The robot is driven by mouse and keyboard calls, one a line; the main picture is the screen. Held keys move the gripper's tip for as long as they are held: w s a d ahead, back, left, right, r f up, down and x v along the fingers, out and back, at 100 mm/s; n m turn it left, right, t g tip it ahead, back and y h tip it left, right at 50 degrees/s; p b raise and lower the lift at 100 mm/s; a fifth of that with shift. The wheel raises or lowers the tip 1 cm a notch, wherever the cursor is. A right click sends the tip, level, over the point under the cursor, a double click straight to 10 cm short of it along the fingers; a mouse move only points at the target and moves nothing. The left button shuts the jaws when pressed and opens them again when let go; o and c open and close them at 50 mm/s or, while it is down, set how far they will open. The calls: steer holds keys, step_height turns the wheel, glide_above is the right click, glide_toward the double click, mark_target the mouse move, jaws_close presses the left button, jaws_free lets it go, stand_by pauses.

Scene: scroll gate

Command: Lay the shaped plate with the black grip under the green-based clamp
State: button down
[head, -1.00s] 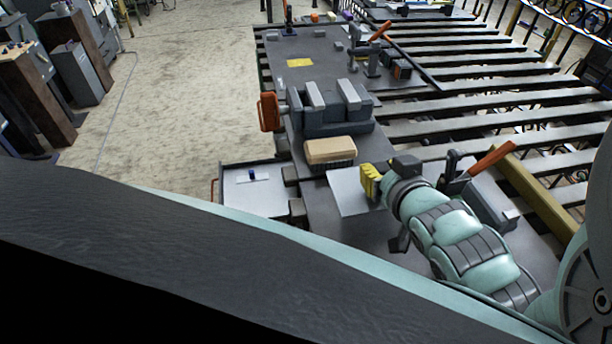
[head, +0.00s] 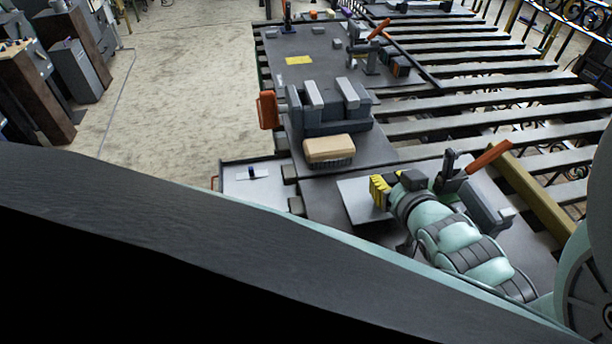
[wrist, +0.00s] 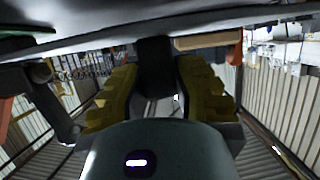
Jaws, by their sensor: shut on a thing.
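The grey shaped plate (head: 358,203) is held level above the bench, beside a near clamp. My gripper (head: 380,191) has yellow fingers and is shut on the plate's black grip. In the wrist view the black grip (wrist: 155,65) stands between the yellow fingers, and the plate (wrist: 235,20) spans the top. A clamp with an orange handle (head: 488,156) is just right of my gripper, its handle raised. A green strip (wrist: 22,41) shows at upper left in the wrist view, close to the plate.
A brush with a tan top (head: 329,148) and a grey vise (head: 330,122) stand behind the plate. A second orange-handled clamp (head: 368,53) is on the far bench (head: 290,75). A tray (head: 240,188) is at left. Slatted rails run along the right.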

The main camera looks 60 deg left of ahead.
steer(key=shift+r, duration=0.1)
steer(key=shift+f+b, duration=0.5)
steer(key=shift+b, duration=0.05)
steer(key=shift+f, duration=0.1)
steer(key=c, duration=0.9)
jaws_free()
